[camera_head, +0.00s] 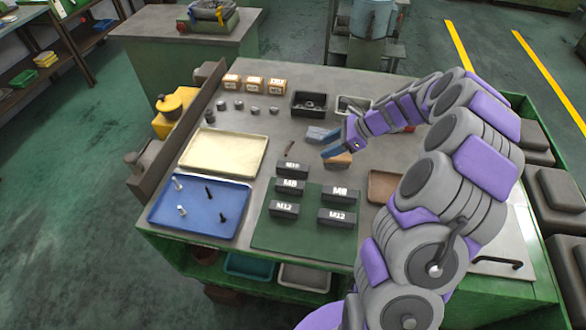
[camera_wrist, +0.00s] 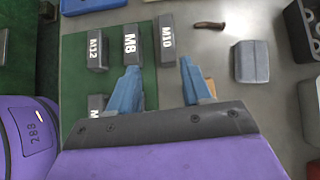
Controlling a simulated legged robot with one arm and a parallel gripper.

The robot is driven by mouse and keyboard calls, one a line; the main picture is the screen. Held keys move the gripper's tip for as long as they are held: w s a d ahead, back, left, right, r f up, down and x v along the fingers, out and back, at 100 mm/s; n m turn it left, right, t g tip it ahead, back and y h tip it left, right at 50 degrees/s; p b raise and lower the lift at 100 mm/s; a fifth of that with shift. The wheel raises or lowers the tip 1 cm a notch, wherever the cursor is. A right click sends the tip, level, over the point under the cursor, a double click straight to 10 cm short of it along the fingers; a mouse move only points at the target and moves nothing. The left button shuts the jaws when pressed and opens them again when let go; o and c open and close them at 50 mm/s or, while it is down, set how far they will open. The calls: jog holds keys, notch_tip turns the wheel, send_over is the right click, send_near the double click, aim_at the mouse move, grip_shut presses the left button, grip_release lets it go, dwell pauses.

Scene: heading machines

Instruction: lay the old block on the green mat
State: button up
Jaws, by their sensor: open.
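The green mat (camera_head: 262,232) lies at the table's front middle. Dark blocks marked M10 (camera_head: 292,168), M8 (camera_head: 289,185) and M12 (camera_head: 284,208) stand in its left column, with another M8 (camera_head: 340,193) and M12 (camera_head: 337,216) to the right. A brown block (camera_head: 338,161) sits just behind the mat, partly under my gripper (camera_head: 329,142); I cannot tell if it is the old block. A plain grey block (camera_wrist: 251,62) is right of the fingers in the wrist view. My gripper (camera_wrist: 160,82) is open, with nothing between its blue fingers.
A blue tray (camera_head: 232,229) with bolts and an empty cream tray (camera_head: 230,153) lie left of the mat. A black bin (camera_head: 308,103) and small cartons (camera_head: 254,83) stand farther back. A brown-handled tool (camera_wrist: 210,25) lies near the M10 block.

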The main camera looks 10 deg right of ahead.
jog(key=d, duration=0.1)
jog(key=b, duration=0.3)
send_near(293, 165)
jog(key=shift+m, duration=0.3)
jog(key=x, duration=0.5)
jog(key=shift+a+f, duration=0.1)
jog(key=shift+a, duration=0.05)
jog(key=b+x, duration=0.1)
jog(key=x, duration=0.4)
jog(key=shift+f, duration=0.1)
grip_shut()
